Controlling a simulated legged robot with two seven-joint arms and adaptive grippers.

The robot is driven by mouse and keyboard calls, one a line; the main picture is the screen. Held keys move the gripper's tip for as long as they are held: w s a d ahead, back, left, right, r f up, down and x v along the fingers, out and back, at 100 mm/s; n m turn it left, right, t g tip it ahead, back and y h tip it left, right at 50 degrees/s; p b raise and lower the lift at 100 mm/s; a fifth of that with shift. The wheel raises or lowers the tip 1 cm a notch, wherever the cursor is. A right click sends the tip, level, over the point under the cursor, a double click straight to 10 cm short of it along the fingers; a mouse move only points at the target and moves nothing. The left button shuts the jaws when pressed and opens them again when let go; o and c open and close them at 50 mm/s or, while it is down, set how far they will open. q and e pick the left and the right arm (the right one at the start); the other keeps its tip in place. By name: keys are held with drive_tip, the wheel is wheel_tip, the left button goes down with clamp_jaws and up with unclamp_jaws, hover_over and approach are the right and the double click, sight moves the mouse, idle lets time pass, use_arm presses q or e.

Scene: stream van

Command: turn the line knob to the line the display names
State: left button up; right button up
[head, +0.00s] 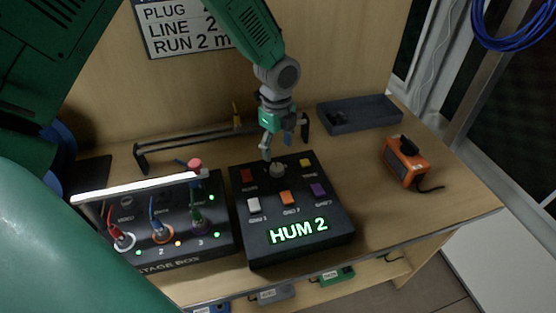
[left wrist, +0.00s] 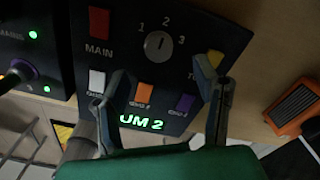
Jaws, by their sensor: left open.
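The black control box (head: 250,237) has a green lit display (head: 299,231) that reads HUM 2. The grey round line knob (head: 277,170) is at the box's top; in the left wrist view the knob (left wrist: 158,45) has the numbers 1, 2 and 3 around it. Its pointing direction is too small to tell for sure. My left gripper (head: 268,150) hangs just above and behind the knob in the head view. In the left wrist view its fingers (left wrist: 160,70) are spread, with the knob between and beyond them, apparently untouched. My right gripper is not in view.
Red, yellow, white, orange and purple buttons surround the knob. A stage box (head: 185,247) with plugged cables and a light bar stands left. An orange device (head: 406,164) and a dark tray (head: 359,113) are right. A wall sign (head: 182,30) is partly hidden by my arm.

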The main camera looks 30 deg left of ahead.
sight(276, 166)
use_arm(q)
drive_tip(key=shift+a+r, duration=0.2)
drive_tip(key=shift+r, duration=0.8)
drive_tip(key=shift+a+r, duration=0.2)
drive_tip(key=shift+r, duration=0.8)
drive_tip(key=shift+d, duration=0.2)
